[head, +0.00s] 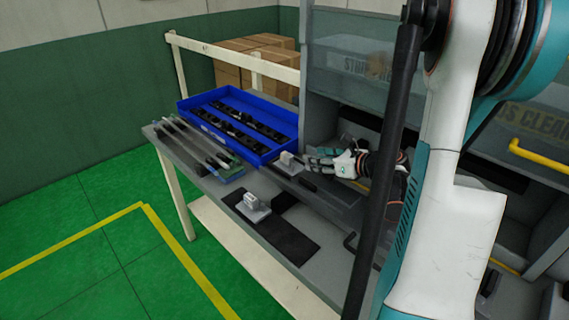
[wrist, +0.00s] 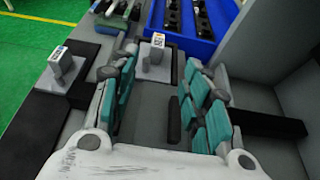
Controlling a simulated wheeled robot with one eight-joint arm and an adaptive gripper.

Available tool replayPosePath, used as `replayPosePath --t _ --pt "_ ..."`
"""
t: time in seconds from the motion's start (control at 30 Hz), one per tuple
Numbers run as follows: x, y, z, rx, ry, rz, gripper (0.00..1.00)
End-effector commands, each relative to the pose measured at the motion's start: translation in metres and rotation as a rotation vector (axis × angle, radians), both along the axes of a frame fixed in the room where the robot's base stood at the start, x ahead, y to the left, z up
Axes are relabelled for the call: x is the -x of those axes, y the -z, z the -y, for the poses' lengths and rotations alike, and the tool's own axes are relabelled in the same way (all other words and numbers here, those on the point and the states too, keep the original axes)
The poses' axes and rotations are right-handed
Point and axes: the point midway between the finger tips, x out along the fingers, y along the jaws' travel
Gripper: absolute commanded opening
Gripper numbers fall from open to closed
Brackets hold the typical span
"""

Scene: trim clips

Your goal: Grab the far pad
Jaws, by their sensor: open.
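Two light grey pads, each a flat plate with an upright block, stand on the grey bench. One pad (head: 287,160) is farther back, just in front of the blue tray; in the wrist view this pad (wrist: 153,66) shows a printed label on its block top. The other pad (head: 252,206) is nearer the front edge, on a black mat; it shows at left in the wrist view (wrist: 62,66). My gripper (head: 312,162) is open and low over the bench. In the wrist view its fingers (wrist: 160,80) point at the back pad, which lies ahead between the fingertips. I cannot tell any contact.
The blue tray (head: 285,147) with rows of black clips stands behind the back pad. Long strips (head: 195,144) lie at the bench's left end. The black mat (head: 291,243) is flat. A grey cabinet (head: 325,100) rises at the right, close to my arm.

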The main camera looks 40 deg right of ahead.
Motion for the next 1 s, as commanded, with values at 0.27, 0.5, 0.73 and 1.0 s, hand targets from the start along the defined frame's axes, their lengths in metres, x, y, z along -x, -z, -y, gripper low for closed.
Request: replayPosePath --t 0.27,0.5,0.73,1.0 --pt "-0.029 0.022 -0.004 0.015 -0.014 -0.015 0.43" --pt "-0.065 0.036 -0.009 0.014 -0.010 -0.014 0.43" --pt "-0.077 0.038 -0.011 0.015 -0.009 -0.013 0.43" --pt "-0.108 0.045 -0.020 0.014 -0.011 -0.013 0.43"
